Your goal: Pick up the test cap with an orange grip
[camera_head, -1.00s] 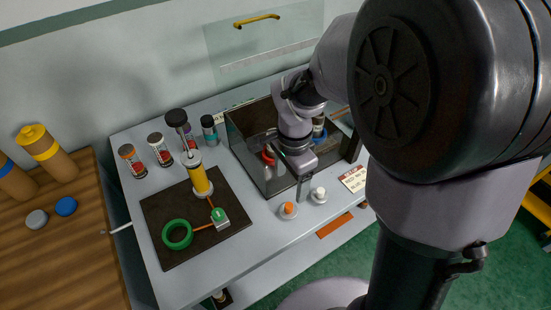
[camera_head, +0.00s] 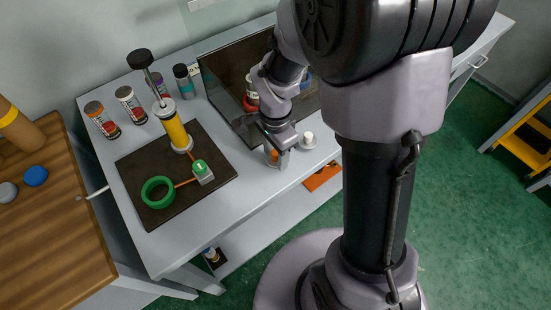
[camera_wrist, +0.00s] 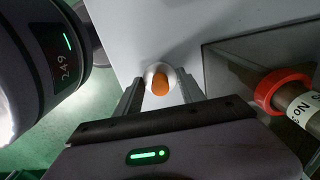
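The test cap with an orange grip (camera_head: 273,156) stands on the grey bench near its front edge. In the wrist view its orange grip (camera_wrist: 160,84) rises from a round white base. My gripper (camera_head: 277,150) is down at the cap in the head view and partly covers it. In the wrist view the fingers of my gripper (camera_wrist: 160,92) are spread, one on each side of the cap, with a visible gap at each side. The cap stands between them and appears not gripped.
A cap with a white grip (camera_head: 308,138) stands close to the right. A dark open-topped box (camera_head: 222,95) is just behind, holding a red-ringed container (camera_wrist: 285,95). A dark mat (camera_head: 140,175) with a yellow pump and green ring (camera_head: 157,192) lies left.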

